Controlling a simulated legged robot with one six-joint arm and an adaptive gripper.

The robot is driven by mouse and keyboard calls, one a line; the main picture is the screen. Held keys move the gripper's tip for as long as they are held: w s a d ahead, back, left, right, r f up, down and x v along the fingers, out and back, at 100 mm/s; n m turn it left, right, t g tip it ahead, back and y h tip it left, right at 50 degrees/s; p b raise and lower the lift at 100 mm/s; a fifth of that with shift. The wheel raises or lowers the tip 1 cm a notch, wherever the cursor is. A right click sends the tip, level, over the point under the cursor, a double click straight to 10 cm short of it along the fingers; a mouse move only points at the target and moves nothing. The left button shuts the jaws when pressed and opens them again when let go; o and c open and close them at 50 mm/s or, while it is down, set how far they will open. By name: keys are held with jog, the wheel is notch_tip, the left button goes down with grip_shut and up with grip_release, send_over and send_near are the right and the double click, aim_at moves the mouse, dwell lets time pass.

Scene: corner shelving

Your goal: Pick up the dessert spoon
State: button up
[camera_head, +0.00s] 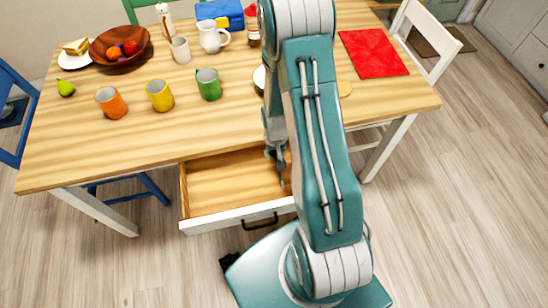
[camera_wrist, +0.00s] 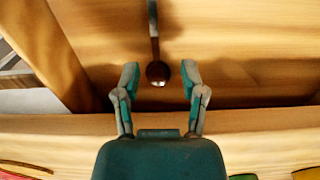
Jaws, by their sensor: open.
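The dessert spoon (camera_wrist: 157,70) shows in the wrist view inside the open drawer (camera_head: 225,185). Its dark bowl points toward my gripper and its thin handle runs up to the top edge of the picture. My gripper (camera_wrist: 160,68) is open, with one finger on each side of the spoon's bowl. Neither finger appears to touch it, and the height between them is hard to tell. In the head view my gripper (camera_head: 277,165) reaches down into the right part of the drawer, and I cannot make out the spoon there.
The wooden table (camera_head: 150,130) is above the drawer. Orange (camera_head: 111,103), yellow (camera_head: 159,95) and green (camera_head: 208,84) mugs stand near its front. A fruit bowl (camera_head: 108,55) and a white pitcher (camera_head: 211,37) stand behind. A red mat (camera_head: 373,53) lies at the right.

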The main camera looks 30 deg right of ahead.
jog(key=shift+s+d+f, duration=0.1)
jog(key=shift+d+f, duration=0.05)
jog(key=shift+f, duration=0.2)
jog(key=f, duration=0.3)
jog(key=shift+s+d+f, duration=0.15)
jog(key=shift+s+f, duration=0.15)
jog(key=shift+s, duration=0.05)
jog(key=shift+a+f, duration=0.2)
jog(key=shift+f, duration=0.3)
jog(key=shift+d, duration=0.1)
grip_shut()
